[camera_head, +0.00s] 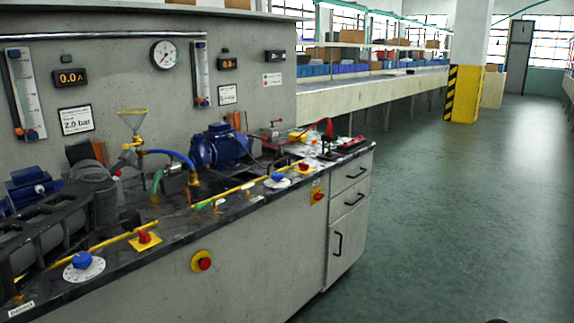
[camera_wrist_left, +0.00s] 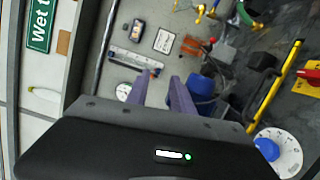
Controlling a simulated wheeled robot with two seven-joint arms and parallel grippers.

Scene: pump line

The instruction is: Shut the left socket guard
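I cannot clearly make out the left socket guard. An orange piece at the back of the left station (camera_head: 100,152), partly behind my arm, may belong to it. It also shows in the wrist view as an orange block (camera_wrist_left: 194,46) beside the blue motor (camera_wrist_left: 203,88). A similar orange piece (camera_head: 236,120) stands at the right station. My left gripper (camera_wrist_left: 163,75) has its two purple fingers apart with nothing seen between them. It is over the left station, pointing toward the back panel. In the head view my arm hides its fingers. My right gripper is not in view.
On the bench's front edge are a blue knob on a white dial (camera_head: 84,264), a red switch (camera_head: 145,238) and yellow rails. A funnel (camera_head: 133,117) and blue hose stand right of my left arm. A red stop button (camera_head: 203,261) is on the bench front. Floor at right is clear.

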